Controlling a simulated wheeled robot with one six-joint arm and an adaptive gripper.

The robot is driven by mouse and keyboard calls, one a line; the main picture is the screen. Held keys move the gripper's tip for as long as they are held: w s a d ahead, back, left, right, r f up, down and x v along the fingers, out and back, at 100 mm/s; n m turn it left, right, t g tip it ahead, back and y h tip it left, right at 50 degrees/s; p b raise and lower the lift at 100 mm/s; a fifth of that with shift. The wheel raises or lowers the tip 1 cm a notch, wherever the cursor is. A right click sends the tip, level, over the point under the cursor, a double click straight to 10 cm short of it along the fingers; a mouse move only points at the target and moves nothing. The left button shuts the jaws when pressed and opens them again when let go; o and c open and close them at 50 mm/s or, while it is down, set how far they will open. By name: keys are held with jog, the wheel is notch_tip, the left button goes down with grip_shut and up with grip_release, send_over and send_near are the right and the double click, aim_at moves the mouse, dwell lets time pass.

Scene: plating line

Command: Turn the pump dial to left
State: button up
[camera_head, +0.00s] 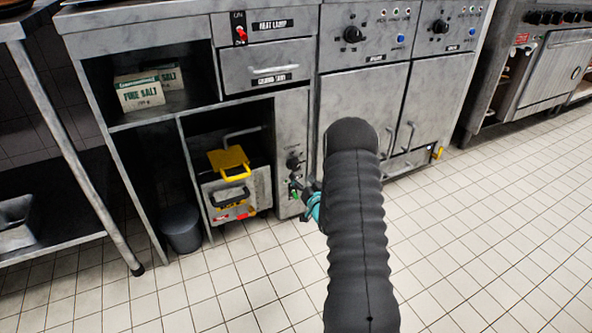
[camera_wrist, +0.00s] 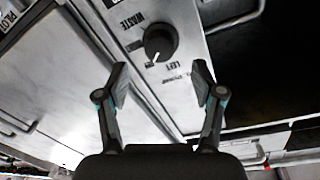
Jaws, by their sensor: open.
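The pump dial (camera_wrist: 160,43) is a round black knob on a grey metal panel in the wrist view. Its white mark points down and slightly left, toward a small blurred label. The label LEFT (camera_wrist: 173,66) lies just to the right of that mark, and WASTE is at the upper left. In the head view the dial (camera_head: 293,162) is on the narrow panel beside the fryer recess. My gripper (camera_wrist: 160,82) is open and empty, its fingertips spread below the dial in the wrist view and apart from it. In the head view my arm hides most of the gripper (camera_head: 301,185).
A yellow-handled unit (camera_head: 230,163) sits in the open recess left of the dial panel. Cabinet doors (camera_head: 363,110) with bar handles stand to its right. A grey bin (camera_head: 181,228) stands on the floor at left. The tiled floor in front is clear.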

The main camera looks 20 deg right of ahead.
aim_at(296, 168)
jog(key=shift+w+d, duration=0.15)
jog(key=shift+w, duration=3)
jog(key=c, duration=1.1)
jog(key=shift+c, duration=0.2)
jog(key=shift+n+b, duration=0.3)
jog(key=shift+b, duration=0.1)
jog(key=shift+n+b, duration=0.3)
jog(key=shift+n, duration=0.3)
jog(key=n, duration=0.2)
jog(key=shift+n, duration=0.3)
jog(key=n, duration=0.5)
jog(key=shift+d+n+t+y, duration=0.1)
jog(key=shift+n+t+y, duration=0.2)
jog(key=shift+n+t, duration=0.1)
